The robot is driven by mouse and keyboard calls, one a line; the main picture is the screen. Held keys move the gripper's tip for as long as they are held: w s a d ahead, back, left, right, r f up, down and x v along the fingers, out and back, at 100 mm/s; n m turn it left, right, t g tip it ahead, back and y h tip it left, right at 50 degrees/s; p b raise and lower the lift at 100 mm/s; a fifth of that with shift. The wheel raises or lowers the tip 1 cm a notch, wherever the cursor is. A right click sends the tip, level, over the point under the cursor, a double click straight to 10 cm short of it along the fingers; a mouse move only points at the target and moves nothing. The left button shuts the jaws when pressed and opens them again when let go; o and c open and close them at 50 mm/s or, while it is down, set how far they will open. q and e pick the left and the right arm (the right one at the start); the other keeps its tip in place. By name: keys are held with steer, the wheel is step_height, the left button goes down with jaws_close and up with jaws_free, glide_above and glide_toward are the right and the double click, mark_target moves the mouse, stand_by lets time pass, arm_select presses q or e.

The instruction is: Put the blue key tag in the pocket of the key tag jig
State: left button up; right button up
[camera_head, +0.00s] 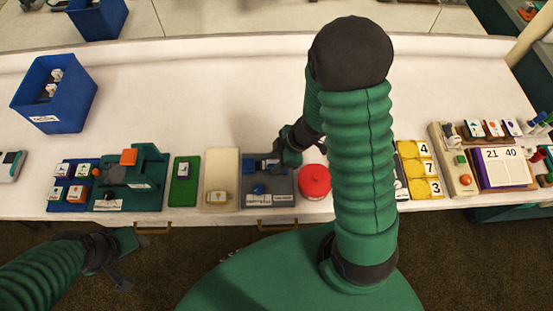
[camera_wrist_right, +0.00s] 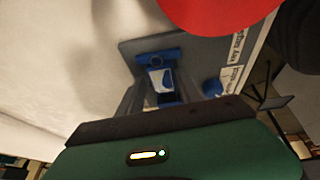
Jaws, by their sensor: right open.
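The key tag jig (camera_head: 284,187) is a grey board with a white label, on the table in the head view. It also shows in the right wrist view (camera_wrist_right: 206,56). A blue piece with a white face (camera_wrist_right: 161,80), which looks like the blue key tag, lies over the jig beside a blue bar (camera_wrist_right: 158,55). I cannot tell whether it sits in the pocket. My right gripper (camera_wrist_right: 160,98) is open above the jig, its fingers on either side of that piece. In the head view the right gripper (camera_head: 284,156) partly hides the jig. My left gripper (camera_head: 124,264) is off the table's front edge, its jaws unclear.
A red round object (camera_head: 314,181) stands right beside the jig. A beige tray (camera_head: 217,169) with a yellow-edged tag lies to its left, then a green board (camera_head: 176,191). A blue bin (camera_head: 75,103) stands at the back left. The table behind the jig is clear.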

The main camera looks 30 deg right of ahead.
steer(key=shift+s+a+f, duration=0.2)
steer(key=shift+s, duration=0.2)
steer(key=w+p+v, duration=0.1)
steer(key=p+v, duration=0.8)
steer(key=v, duration=0.8)
steer(key=shift+p, duration=0.35)
steer(key=shift+d+r, duration=0.1)
